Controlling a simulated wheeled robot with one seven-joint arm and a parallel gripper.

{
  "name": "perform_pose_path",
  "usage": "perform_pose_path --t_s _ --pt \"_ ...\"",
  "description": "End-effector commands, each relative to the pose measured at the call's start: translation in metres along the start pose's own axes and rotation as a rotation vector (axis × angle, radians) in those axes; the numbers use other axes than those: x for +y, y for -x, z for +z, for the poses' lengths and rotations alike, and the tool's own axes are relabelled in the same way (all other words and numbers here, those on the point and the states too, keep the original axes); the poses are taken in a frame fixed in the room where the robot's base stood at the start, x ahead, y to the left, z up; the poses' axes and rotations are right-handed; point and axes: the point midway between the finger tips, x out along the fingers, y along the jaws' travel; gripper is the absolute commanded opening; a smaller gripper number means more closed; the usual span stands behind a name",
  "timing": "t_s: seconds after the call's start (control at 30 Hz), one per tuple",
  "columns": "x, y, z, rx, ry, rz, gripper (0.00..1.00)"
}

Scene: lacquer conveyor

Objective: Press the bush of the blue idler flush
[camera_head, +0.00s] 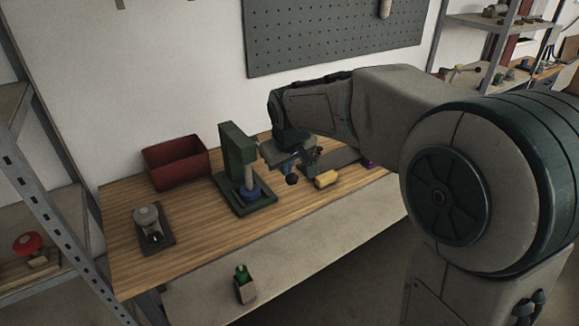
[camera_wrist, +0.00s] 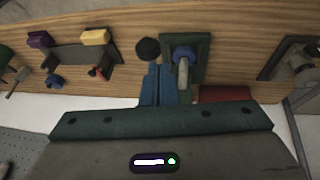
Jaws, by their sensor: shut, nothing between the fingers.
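A dark green press (camera_head: 238,152) stands on the wooden bench; its base plate also shows in the wrist view (camera_wrist: 198,72). The blue idler (camera_head: 250,193) sits on that base under the press's pale ram (camera_head: 248,170); in the wrist view the idler (camera_wrist: 184,51) is partly covered by the ram. Its bush is too small or hidden to tell. A black ball knob (camera_head: 292,180) is to the right of the press, also in the wrist view (camera_wrist: 148,48). My gripper (camera_wrist: 158,70) is shut and empty, its blue fingertips close to the knob; contact cannot be told.
A red bin (camera_head: 175,163) stands at the back left of the press. A grey fixture (camera_head: 152,226) is at the bench's left end. A yellow piece (camera_head: 326,179) and a purple piece (camera_head: 368,162) lie to the right, by a grey rack. Bare bench lies in front of the press.

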Motion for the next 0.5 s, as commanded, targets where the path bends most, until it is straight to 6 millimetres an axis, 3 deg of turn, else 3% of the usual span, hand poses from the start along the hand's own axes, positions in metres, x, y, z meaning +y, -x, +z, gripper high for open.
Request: perform_pose_path --t_s 0.2,0.5 --pt "0.008 -0.021 0.003 -0.001 -0.001 0.001 0.00" --pt "0.009 -0.024 0.004 0.000 -0.001 0.001 0.00"
